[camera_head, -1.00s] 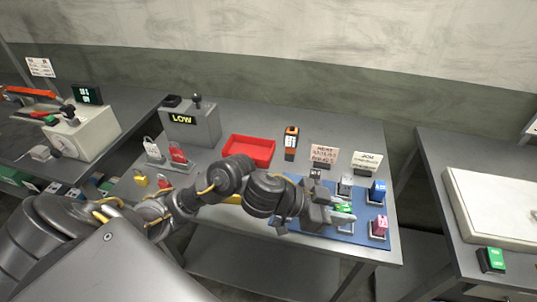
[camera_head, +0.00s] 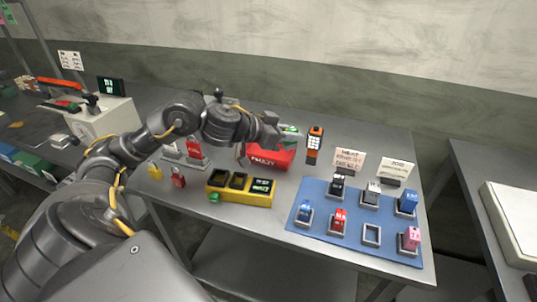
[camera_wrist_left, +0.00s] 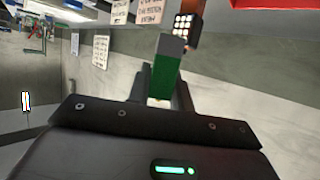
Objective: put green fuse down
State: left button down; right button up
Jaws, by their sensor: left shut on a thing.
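The green fuse (camera_head: 289,128) is between the fingers of my left gripper (camera_head: 287,135), which is shut on it. In the head view they show over the back part of the red tray (camera_head: 268,161); the exact height is hard to judge. The left wrist view shows the green fuse (camera_wrist_left: 166,72) with a grey end, sticking out between the dark fingers. An empty holder (camera_head: 372,234) stands in the front row of the blue mat (camera_head: 322,188), between the red fuse (camera_head: 339,220) and the pink fuse (camera_head: 411,238). My right gripper is out of view.
An orange meter (camera_head: 314,140) stands right of the tray. A yellow box (camera_head: 226,195) with dark slots lies in front of it. Two signs (camera_head: 349,161) stand behind the mat. Red and yellow padlocks (camera_head: 178,178) are at the left. The table's front edge below the yellow box is clear.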

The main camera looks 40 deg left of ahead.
pick_arm(q)
jog(key=w+a+f, duration=0.2)
jog(key=a+f, duration=0.1)
jog(key=w+a+f, duration=0.1)
jog(key=a+f, duration=0.2)
jog(key=a, duration=0.1)
jog(key=w+a+f, duration=0.2)
jog(key=a, duration=0.2)
jog(key=shift+w+f, duration=0.35)
jog(key=shift+f, duration=0.05)
jog(key=shift+w+a+f, duration=0.1)
jog(key=shift+a+f, duration=0.2)
notch_tip(320, 180, down, 3)
jog(key=shift+w+a+p, duration=0.1)
jog(key=shift+a+p, duration=0.05)
jog(key=shift+p, duration=0.15)
jog(key=shift+f, duration=0.25)
jog(key=shift+f, duration=0.1)
jog(key=c, duration=1.3)
grip_release()
jog(key=shift+o, duration=0.2)
